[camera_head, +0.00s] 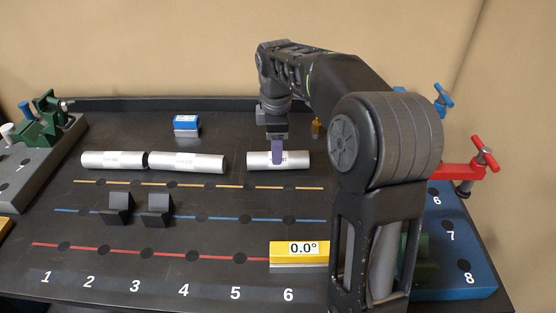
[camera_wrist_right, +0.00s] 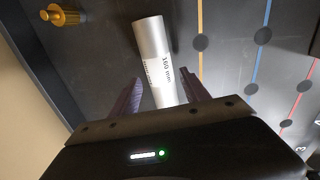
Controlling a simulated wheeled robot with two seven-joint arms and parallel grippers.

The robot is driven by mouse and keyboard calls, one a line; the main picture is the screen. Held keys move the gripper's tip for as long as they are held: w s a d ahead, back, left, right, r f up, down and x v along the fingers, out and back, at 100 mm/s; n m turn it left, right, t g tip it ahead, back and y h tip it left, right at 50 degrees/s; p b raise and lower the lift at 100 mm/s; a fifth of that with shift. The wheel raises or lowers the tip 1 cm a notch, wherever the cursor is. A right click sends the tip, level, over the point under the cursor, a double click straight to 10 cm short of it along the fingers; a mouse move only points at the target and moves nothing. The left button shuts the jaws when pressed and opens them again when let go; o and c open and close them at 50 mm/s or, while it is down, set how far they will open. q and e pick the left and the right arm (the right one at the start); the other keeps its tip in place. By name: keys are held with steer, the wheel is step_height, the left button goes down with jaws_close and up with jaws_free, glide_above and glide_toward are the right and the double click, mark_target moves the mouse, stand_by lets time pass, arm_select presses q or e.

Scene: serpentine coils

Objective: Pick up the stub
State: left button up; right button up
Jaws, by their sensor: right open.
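A short silver tube (camera_head: 297,160), which looks like the stub, lies on the black board at the right end of a row of tubes. It also shows in the right wrist view (camera_wrist_right: 149,37), with a white label reading 160 mm. My right gripper (camera_head: 278,158) points down at this tube. In the right wrist view my right gripper (camera_wrist_right: 163,84) is open, with one purple finger on each side of the tube. Whether the fingers touch it I cannot tell. My left gripper is not in view.
Two longer silver tubes (camera_head: 113,160) (camera_head: 187,162) lie left of it. A blue block (camera_head: 187,124) and a brass peg (camera_head: 316,128) stand behind. Black V-blocks (camera_head: 117,208), a yellow 0.0° gauge (camera_head: 299,252) and a red clamp (camera_head: 466,170) are around the board.

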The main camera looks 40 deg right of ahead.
steer(key=f, duration=0.5)
steer(key=shift+w+d, duration=0.3)
steer(key=shift+r, duration=0.1)
jaws_close()
stand_by(0.5)
